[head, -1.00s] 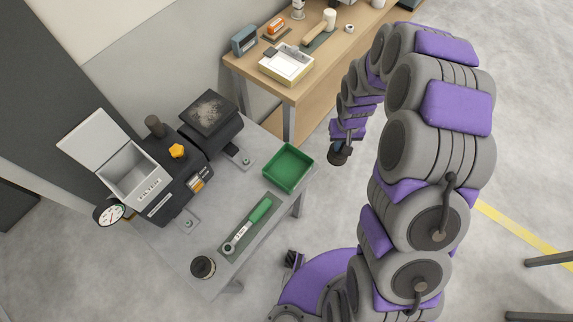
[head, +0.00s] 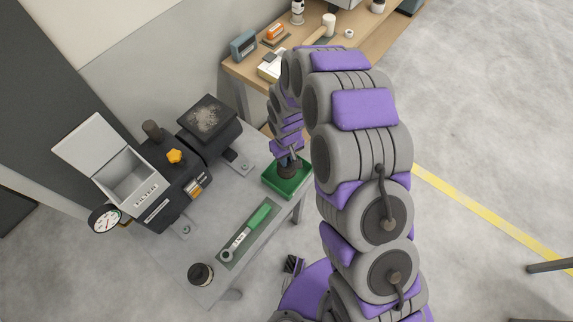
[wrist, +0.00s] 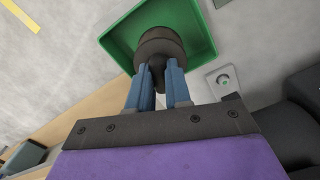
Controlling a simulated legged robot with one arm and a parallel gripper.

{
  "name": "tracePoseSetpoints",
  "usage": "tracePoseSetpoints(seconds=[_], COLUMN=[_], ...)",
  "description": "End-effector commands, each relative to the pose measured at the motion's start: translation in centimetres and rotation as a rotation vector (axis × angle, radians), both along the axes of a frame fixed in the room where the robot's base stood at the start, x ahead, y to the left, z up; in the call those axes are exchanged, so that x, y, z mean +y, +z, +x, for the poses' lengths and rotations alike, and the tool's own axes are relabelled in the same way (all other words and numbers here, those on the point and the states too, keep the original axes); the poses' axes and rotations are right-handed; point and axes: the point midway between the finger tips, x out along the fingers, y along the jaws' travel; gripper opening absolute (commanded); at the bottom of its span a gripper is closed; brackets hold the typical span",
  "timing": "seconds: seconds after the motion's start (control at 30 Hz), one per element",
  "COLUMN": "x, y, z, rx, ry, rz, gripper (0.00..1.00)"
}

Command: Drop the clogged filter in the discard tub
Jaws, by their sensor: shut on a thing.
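My gripper (head: 289,159) is shut on a dark round piece (head: 287,173), the clogged filter by its place in my jaws. In the wrist view my blue fingers (wrist: 158,92) pinch a narrow knob on the filter (wrist: 160,42). The green tub (head: 298,190), the only tub in view, stands on the grey trolley's right end. The filter hangs over the tub's opening. Whether it touches the tub's floor I cannot tell. The tub's rim also shows around the filter in the wrist view (wrist: 207,32).
A wooden bench (head: 240,72) stands behind.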

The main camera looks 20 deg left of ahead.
Motion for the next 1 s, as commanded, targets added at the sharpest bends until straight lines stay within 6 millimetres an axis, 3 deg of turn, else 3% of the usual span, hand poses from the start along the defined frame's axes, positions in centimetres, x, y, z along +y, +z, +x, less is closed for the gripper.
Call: tracePoseSetpoints(seconds=[0.33, 0.67, 0.7, 0.93, 1.0], x=[0.0, 0.1, 0.1, 0.1, 0.1], y=[-4.0, -4.2, -4.2, -4.2, -4.2], z=[-0.1, 0.0, 0.0, 0.0, 0.0], rx=[0.001, -0.001, -0.001, -0.001, -0.001], ry=[-0.001, -0.001, -0.001, -0.001, -0.001], rz=[-0.001, -0.001, -0.001, -0.001, -0.001], gripper=[0.00, 0.00, 0.21, 0.43, 0.44])
